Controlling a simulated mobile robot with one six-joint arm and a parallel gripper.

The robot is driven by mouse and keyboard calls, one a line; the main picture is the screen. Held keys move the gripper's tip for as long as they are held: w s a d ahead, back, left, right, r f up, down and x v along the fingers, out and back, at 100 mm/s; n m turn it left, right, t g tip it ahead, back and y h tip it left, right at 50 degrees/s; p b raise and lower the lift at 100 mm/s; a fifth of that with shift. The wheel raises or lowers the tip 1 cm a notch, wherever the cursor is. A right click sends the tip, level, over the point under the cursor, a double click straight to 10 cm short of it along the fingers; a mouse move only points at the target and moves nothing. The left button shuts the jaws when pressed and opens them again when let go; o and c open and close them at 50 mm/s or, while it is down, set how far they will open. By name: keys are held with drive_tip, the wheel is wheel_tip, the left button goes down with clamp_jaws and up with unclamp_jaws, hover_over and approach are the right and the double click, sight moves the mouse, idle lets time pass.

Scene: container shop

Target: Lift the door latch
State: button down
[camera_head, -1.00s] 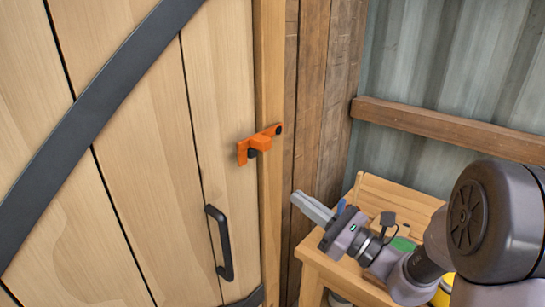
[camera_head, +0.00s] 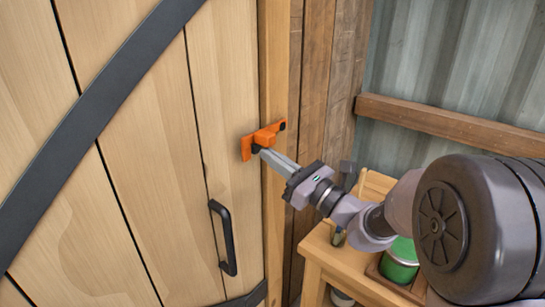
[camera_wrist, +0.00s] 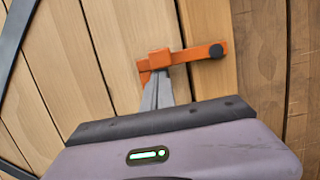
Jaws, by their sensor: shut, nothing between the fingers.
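The orange door latch (camera_head: 263,138) lies across the edge of the wooden door (camera_head: 226,130) and its post (camera_head: 272,60), close to level. Its right end has a dark round pivot. My gripper (camera_head: 266,153) is shut and empty, with its fingertips at the underside of the latch near its middle block. In the wrist view the latch (camera_wrist: 205,53) spans above the fingertips, and my gripper (camera_wrist: 162,78) points up at its block. The tips look touching or very near; I cannot tell which. The black door handle (camera_head: 225,238) is below the latch.
A wooden bench (camera_head: 318,262) stands at the lower right with a green can (camera_head: 400,262) on it, under my arm. A wooden rail (camera_head: 440,124) crosses the corrugated metal wall (camera_head: 455,60). A dark diagonal brace (camera_head: 95,118) crosses the door.

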drive_tip(key=shift+r, duration=0.1)
idle(0.3)
drive_tip(key=r+m+p, duration=0.1)
drive_tip(key=p, duration=0.2)
drive_tip(key=shift+r+m+t, duration=0.3)
drive_tip(key=shift+r+m, duration=0.05)
drive_tip(key=shift+m, duration=0.05)
wheel_tip(320, 180, up, 4)
drive_tip(key=m+p, duration=0.1)
drive_tip(key=p, duration=0.1)
drive_tip(key=m+h+p, duration=0.1)
drive_tip(key=p, duration=0.2)
drive_tip(key=m+t+p, duration=0.1)
drive_tip(key=m+p, duration=0.1)
drive_tip(key=p, duration=0.1)
drive_tip(key=shift+s+a+f+h, duration=0.1)
drive_tip(key=shift+f+h, duration=0.15)
drive_tip(key=shift+h, duration=0.05)
wheel_tip(320, 180, up, 6)
drive_tip(key=m+h+p, duration=0.3)
drive_tip(key=m+p, duration=0.7)
drive_tip(key=p, duration=0.8)
hover_over(271, 136)
drive_tip(key=w+d, duration=0.2)
drive_tip(key=shift+w+d+t+p, duration=0.25)
drive_tip(key=shift+d+t+p, duration=0.05)
drive_tip(key=shift+d+p, duration=0.2)
